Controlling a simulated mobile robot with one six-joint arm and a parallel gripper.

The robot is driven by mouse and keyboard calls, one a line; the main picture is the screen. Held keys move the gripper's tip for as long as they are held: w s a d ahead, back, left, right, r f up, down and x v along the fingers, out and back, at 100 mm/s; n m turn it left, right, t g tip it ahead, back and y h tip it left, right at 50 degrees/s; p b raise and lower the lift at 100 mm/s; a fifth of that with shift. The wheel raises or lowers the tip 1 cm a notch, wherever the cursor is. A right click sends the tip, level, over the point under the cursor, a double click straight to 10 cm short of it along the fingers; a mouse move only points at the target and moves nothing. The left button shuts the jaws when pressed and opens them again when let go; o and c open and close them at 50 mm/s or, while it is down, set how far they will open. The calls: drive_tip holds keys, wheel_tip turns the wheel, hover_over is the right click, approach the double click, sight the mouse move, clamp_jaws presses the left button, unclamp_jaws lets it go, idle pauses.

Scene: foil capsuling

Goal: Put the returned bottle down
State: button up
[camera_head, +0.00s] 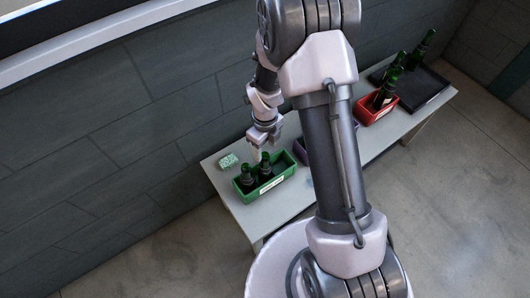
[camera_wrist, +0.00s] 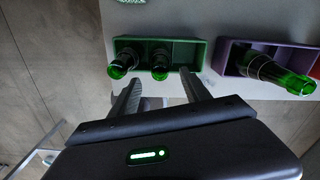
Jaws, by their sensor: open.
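My gripper (camera_head: 262,147) is open above the green crate (camera_head: 283,178). In the wrist view my gripper's two fingers (camera_wrist: 161,85) are spread wide, pointing toward the green crate (camera_wrist: 185,55). Two dark green bottles stand in that crate: a left one (camera_wrist: 122,64) and a right one (camera_wrist: 160,65). The right bottle's neck lies between the finger lines in the picture; I cannot tell whether either finger touches it. Both bottles also show in the head view, the left one (camera_head: 246,180) and the right one (camera_head: 265,169). Which bottle is the returned one is not clear.
A purple crate (camera_wrist: 236,50) with a bottle (camera_wrist: 280,76) stands right of the green crate, largely behind my arm in the head view. A red crate (camera_head: 363,116) with bottles and a black tray (camera_head: 436,93) with a bottle are farther along the grey table (camera_head: 232,205).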

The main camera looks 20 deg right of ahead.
drive_tip(key=s+a+r+n+t, duration=0.15)
drive_tip(key=r+n, duration=0.35)
drive_tip(key=r, duration=0.6)
drive_tip(key=s+d+r+n+t, duration=0.15)
drive_tip(key=r+n, duration=0.25)
drive_tip(key=r, duration=0.7)
drive_tip(key=s+a+r+n+t+y, duration=0.1)
drive_tip(key=s+a+r+n, duration=0.1)
drive_tip(key=s+r+n, duration=0.4)
drive_tip(key=s+a+r+n+t+y, duration=0.1)
drive_tip(key=s+r+n, duration=0.4)
drive_tip(key=s+n, duration=0.5)
drive_tip(key=shift+a+r+t+p, duration=0.35)
drive_tip(key=shift+a+t+p, duration=0.05)
drive_tip(key=shift+a, duration=0.05)
